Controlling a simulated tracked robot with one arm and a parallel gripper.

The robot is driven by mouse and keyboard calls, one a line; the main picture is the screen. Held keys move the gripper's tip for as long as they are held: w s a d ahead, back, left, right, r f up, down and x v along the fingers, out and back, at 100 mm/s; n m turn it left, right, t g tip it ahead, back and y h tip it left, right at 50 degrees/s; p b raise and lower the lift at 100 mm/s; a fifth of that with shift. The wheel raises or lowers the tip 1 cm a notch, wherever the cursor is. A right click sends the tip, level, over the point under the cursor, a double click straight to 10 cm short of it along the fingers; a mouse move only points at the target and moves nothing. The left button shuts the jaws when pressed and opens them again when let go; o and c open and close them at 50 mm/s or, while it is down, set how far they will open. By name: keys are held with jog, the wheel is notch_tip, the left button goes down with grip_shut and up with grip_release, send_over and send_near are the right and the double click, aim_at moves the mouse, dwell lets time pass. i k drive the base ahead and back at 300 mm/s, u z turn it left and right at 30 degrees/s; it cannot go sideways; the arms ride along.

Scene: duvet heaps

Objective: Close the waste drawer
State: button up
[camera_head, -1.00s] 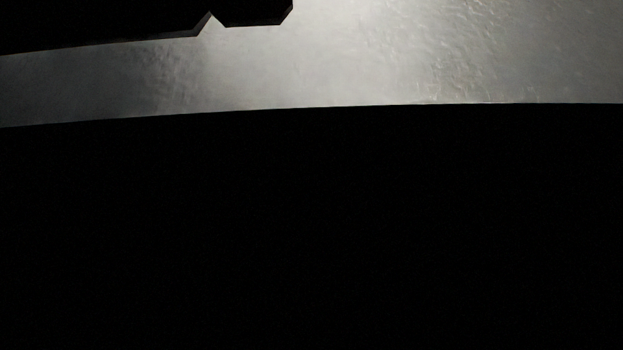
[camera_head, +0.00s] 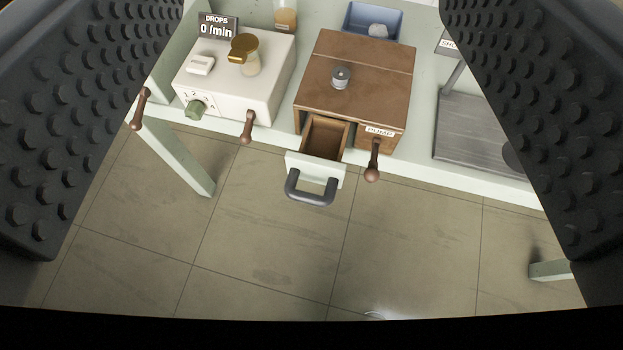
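A small drawer (camera_head: 325,137) stands pulled out from the front of a brown wooden box on a pale green table. Its white front panel carries a dark grey U-shaped handle (camera_head: 311,189). The inside of the drawer that shows looks empty. I read no waste label on it. My gripper (camera_head: 310,150) is open, with its two black studded fingers at the left and right edges of the picture. The drawer and handle lie between the fingers in the picture, farther off, and nothing touches them.
The brown box (camera_head: 378,78) bears a small metal knob and a "PUMP" label. Left of it is a white dosing machine (camera_head: 262,85) with a green dial. Brown pegs (camera_head: 373,162) jut from the front. A blue tray (camera_head: 373,22) is behind. Tiled floor (camera_head: 270,240) is clear.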

aim_at(318, 158)
jog(key=u, duration=1.1)
jog(key=k, duration=1.7)
jog(key=z, duration=0.95)
jog(key=i, duration=1.05)
